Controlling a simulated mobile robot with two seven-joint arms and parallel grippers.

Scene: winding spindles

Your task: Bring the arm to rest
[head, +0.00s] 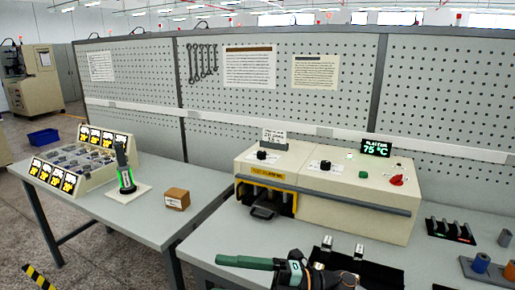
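A dark jointed assembly (305,273) with an orange ring and a pale marking comes in at the bottom edge, right of the middle. I take it for part of my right arm, but its fingertips cannot be made out. A dark green rod-like piece (247,262) sticks out from it to the left, above the front of the bench. I cannot tell whether the green piece is held or belongs to the assembly. My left gripper is not in view.
A cream machine (345,205) with a 75 °C display (376,148) stands on the right bench. A black slotted rack (450,231) and coloured spools (480,263) are at right.

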